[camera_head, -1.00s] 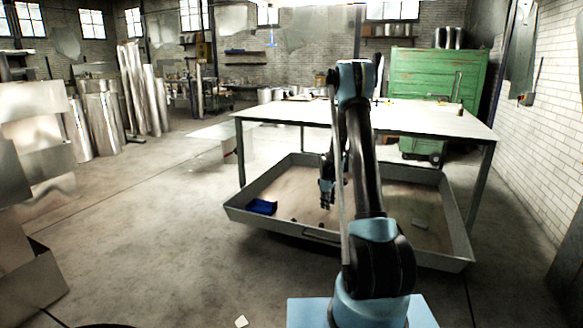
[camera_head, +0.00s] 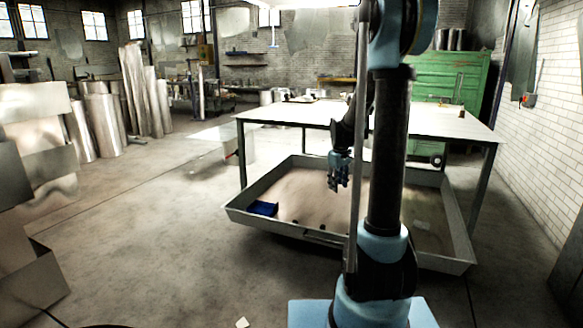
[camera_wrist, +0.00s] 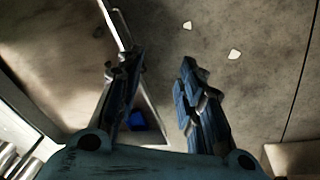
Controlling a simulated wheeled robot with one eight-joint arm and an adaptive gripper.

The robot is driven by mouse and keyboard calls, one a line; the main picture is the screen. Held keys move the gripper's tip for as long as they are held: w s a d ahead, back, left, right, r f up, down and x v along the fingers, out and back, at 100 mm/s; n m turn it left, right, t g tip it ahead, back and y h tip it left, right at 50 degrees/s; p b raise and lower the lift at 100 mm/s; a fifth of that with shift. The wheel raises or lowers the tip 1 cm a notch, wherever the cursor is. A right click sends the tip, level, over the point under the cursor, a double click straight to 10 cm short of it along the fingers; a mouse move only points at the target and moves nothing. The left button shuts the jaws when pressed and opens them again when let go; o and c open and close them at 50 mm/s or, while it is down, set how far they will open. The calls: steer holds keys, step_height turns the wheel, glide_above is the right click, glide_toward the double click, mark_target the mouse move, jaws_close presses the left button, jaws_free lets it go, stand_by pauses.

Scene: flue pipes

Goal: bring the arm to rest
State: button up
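My gripper (camera_head: 338,181) hangs below my raised arm, in front of the white-topped table and above the shallow grey tray in the head view. In the wrist view my gripper (camera_wrist: 155,90) has its two blue fingers well apart with nothing between them. Past the fingers, the wrist view shows the floor, the tray edge and a blue object, which is small and partly hidden.
Metal pipes (camera_head: 135,90) stand at the left.

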steer(key=s+r+m, duration=0.2)
steer(key=s, duration=0.8)
steer(key=s+r+m, duration=0.2)
steer(key=s+r, duration=0.1)
steer(key=s, duration=0.7)
steer(key=s+f+m, duration=0.1)
steer(key=s+f, duration=0.2)
steer(key=s, duration=0.5)
steer(key=s+f+m, duration=0.2)
steer(key=s+f, duration=0.1)
steer(key=s, duration=0.5)
steer(key=shift+f, duration=0.35)
steer(key=shift+w+f, duration=0.2)
steer(key=shift+w, duration=0.15)
